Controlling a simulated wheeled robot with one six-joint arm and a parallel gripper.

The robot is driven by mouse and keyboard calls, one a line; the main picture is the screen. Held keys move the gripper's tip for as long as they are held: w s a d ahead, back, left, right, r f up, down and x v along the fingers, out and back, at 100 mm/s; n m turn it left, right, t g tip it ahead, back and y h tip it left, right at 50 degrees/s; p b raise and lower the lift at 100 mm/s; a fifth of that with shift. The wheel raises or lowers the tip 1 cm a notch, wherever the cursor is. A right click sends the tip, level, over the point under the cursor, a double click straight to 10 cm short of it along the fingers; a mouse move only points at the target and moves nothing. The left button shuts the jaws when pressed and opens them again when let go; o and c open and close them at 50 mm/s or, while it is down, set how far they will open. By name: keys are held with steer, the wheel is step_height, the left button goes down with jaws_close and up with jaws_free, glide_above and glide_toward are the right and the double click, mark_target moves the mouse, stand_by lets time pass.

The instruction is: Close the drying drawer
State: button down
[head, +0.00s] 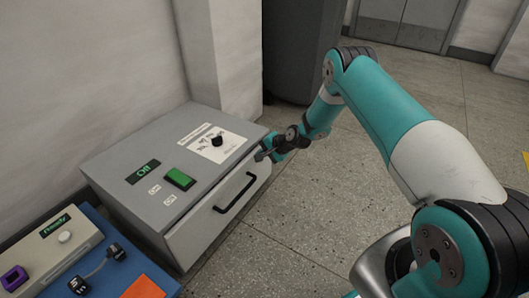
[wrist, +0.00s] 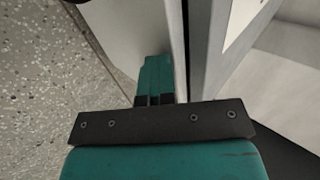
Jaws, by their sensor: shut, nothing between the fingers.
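The drying drawer (head: 220,213) is the pale front of a grey box-shaped unit (head: 108,165), with a dark bar handle (head: 234,193). Its front stands at or very near the unit's face; I cannot tell from the head view whether a small gap remains. In the wrist view the pale drawer front (wrist: 135,30) lies beside the unit's grey edge (wrist: 207,45), with a dark line between them. My gripper (head: 262,156) is shut and empty at the drawer's far upper corner, beyond the handle. Its fingers (wrist: 155,75) overlap the drawer front; contact is unclear.
The unit's top carries a green switch (head: 180,179), a black knob (head: 217,141) and a paper label (head: 227,150). A blue unit (head: 120,262) with a white button box stands at lower left. Speckled floor in front of the drawer is clear. A dark cabinet (head: 300,45) stands behind.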

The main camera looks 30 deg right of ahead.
steer(key=shift+w+r, duration=0.1)
steer(key=shift+w, duration=0.2)
